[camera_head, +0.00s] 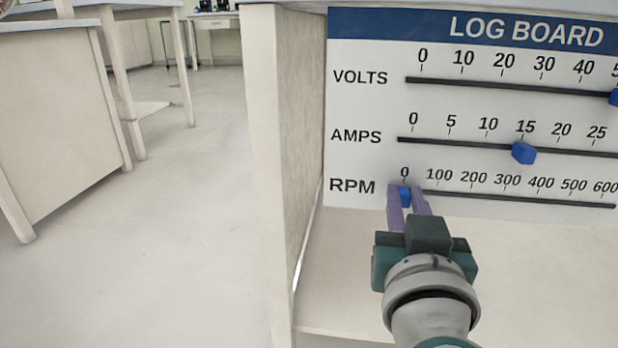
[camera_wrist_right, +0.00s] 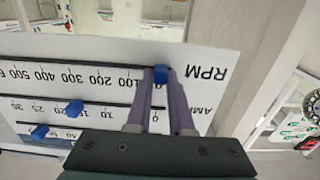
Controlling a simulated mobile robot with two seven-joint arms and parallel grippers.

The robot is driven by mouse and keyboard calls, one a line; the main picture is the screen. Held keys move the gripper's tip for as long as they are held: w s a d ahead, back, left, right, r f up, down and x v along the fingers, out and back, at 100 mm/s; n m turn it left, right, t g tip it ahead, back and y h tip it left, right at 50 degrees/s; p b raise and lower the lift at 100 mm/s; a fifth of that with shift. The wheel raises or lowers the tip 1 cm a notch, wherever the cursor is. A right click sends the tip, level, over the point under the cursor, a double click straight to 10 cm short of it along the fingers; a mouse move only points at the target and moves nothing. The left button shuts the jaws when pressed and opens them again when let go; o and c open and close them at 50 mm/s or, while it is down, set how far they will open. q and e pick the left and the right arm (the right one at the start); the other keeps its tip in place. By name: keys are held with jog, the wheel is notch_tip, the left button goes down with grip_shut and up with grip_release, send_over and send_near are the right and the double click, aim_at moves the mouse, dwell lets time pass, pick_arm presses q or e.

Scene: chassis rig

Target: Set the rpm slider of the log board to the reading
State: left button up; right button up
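The log board (camera_head: 450,108) is a white panel with three slider tracks. The blue rpm slider knob (camera_head: 405,195) is at 0, the left end of the RPM track (camera_head: 520,200). My right gripper (camera_head: 406,197) has its purple fingers on either side of this knob, at the board's face. In the right wrist view the rpm knob (camera_wrist_right: 160,75) sits between the fingertips, which appear to touch both its sides. A round dial (camera_wrist_right: 312,104) is cut off at that view's right edge; its reading is not legible. My left gripper is not in view.
The blue amps knob (camera_head: 523,153) is near 15, above and to the right. The blue volts knob (camera_head: 614,97) is at the right picture edge. A pale upright panel (camera_head: 272,150) stands left of the board. The RPM track right of the gripper is clear.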

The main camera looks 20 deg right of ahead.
grip_shut()
dwell(0.9)
